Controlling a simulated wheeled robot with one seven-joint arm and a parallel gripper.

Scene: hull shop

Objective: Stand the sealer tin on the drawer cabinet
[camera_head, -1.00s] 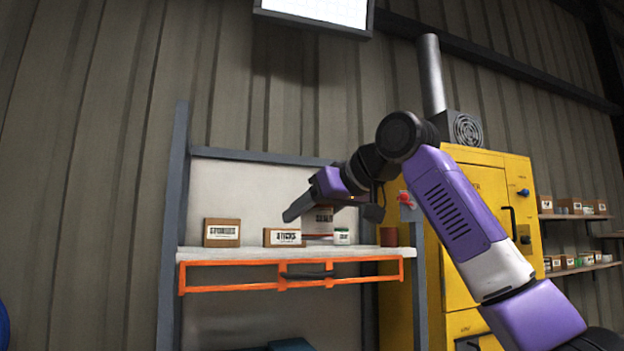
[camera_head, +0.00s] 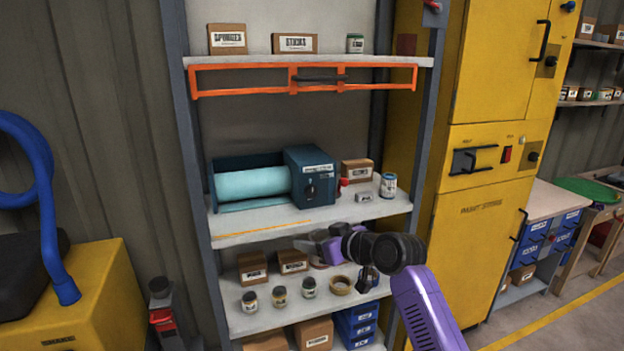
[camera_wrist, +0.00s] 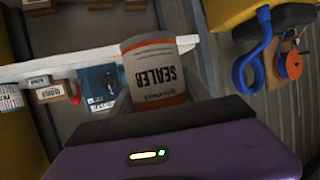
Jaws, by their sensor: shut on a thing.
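The sealer tin (camera_wrist: 158,80), white with an orange band and dark SEALER lettering, is between my gripper's (camera_wrist: 160,95) fingers in the wrist view. They are shut on it. The picture there is upside down, as is the lettering, so the tin looks roughly upright. In the head view my gripper (camera_head: 308,246) is in front of the rack's lower shelves; I cannot make out the tin clearly there. A low drawer cabinet (camera_head: 540,200) with blue drawer fronts and a pale top stands at the right, beyond the yellow paint store. The visible part of its top looks bare.
The rack's middle shelf (camera_head: 250,222) holds a teal roll dispenser (camera_head: 308,178), a carton and small tins. Jars and boxes stand below. The yellow paint store (camera_head: 470,200) is between rack and cabinet. A green tray (camera_head: 588,190) lies at far right. Floor shows at lower right.

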